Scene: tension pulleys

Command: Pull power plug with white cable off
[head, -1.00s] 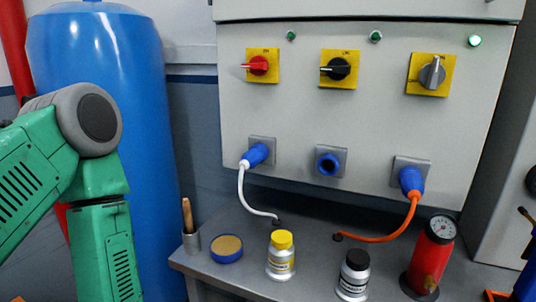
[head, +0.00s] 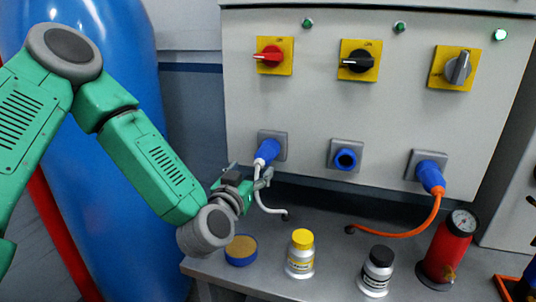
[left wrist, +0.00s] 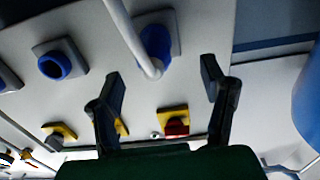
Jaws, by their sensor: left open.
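The blue power plug with the white cable (head: 267,152) sits in the left grey socket on the cabinet front. Its white cable (head: 264,206) hangs down to the bench. My left gripper (head: 248,177) is open, just below and in front of this plug, beside the cable. In the left wrist view, the blue plug (left wrist: 156,42) lies beyond the gap between the spread fingers of my left gripper (left wrist: 160,72). The white cable (left wrist: 127,32) crosses the upper part there. Nothing shows held between the fingers. My right gripper is not in view.
An empty blue socket (head: 345,157) is in the middle, and a plug with an orange cable (head: 430,173) on the right. A yellow-capped bottle (head: 300,256), a black-capped bottle (head: 376,272), a blue tin (head: 241,250) and a red gauge cylinder (head: 449,248) stand on the bench.

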